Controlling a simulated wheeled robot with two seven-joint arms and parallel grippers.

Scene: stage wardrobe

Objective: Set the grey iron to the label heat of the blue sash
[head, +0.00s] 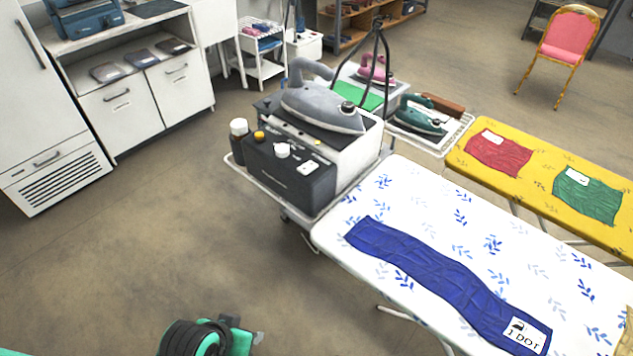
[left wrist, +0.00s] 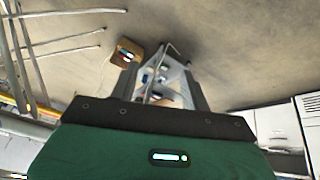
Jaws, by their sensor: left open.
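The grey iron (head: 323,106) rests on top of a black and white station (head: 290,180). The station's dark front carries a white knob (head: 282,150), an orange cap (head: 259,136) and a small white tag (head: 308,167); the knob's setting is too small to read. The blue sash (head: 420,268) lies on a white board with blue leaf print. Its label (head: 526,334) shows an iron symbol and "1 DOT". My left gripper shows in the left wrist view (left wrist: 160,88), fingers apart and seemingly empty. In the head view, my teal and black arm part is low, well short of the station. My right gripper is out of view.
A white-capped bottle (head: 239,128) stands at the station's left. Behind are a green iron (head: 420,118) and a pink iron (head: 375,70). A yellow board (head: 535,160) holds red and green cloths. Floor left of the station is clear.

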